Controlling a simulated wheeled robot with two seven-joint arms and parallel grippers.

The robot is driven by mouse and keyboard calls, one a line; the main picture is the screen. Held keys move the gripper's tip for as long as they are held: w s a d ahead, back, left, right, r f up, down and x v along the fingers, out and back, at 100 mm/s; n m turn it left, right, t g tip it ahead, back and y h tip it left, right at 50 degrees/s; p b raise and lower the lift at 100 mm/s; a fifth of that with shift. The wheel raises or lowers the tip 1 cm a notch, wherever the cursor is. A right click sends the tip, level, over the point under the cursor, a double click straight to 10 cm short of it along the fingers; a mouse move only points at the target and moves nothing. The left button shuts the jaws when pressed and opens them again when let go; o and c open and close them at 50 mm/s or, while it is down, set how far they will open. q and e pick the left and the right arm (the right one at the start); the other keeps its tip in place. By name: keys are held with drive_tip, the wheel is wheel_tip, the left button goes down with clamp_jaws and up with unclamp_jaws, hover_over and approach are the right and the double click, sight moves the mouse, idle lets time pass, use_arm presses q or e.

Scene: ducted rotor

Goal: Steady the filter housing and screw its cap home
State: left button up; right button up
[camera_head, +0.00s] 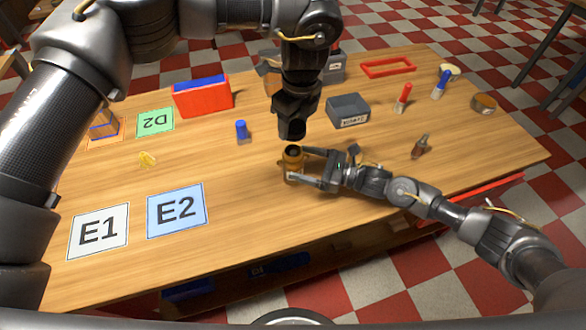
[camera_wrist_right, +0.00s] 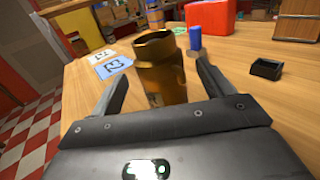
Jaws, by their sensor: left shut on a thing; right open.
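The filter housing (camera_head: 291,163) is an amber-brown cylinder standing upright near the middle of the table. Its round top shows in the right wrist view (camera_wrist_right: 160,72), with no cap seated on it there. My right gripper (camera_head: 299,166) is open, with one finger on each side of the housing; in its wrist view a gap shows beside the fingers. My left gripper (camera_head: 291,128) points down just above the housing, shut on a dark piece at its tips, apparently the cap. The jaws hide most of that piece.
A blue cylinder (camera_head: 242,130) stands left of the housing. A grey bin (camera_head: 348,111) and a red box (camera_head: 202,97) are behind. A brown bottle-like thing (camera_head: 420,146) stands to the right. Mats E1 (camera_head: 76,245) and E2 (camera_head: 155,231) lie front left, with bare table beside them.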

drive_tip(key=shift+x, duration=1.9)
drive_tip(key=c, duration=1.5)
use_arm(q)
hover_over(292, 151)
drive_tip(key=shift+d+f, duration=0.2)
drive_tip(key=shift+f, duration=2.3)
drive_tip(key=shift+s, duration=0.1)
drive_tip(key=shift+f, duration=0.9)
drive_tip(key=shift+f, duration=0.55)
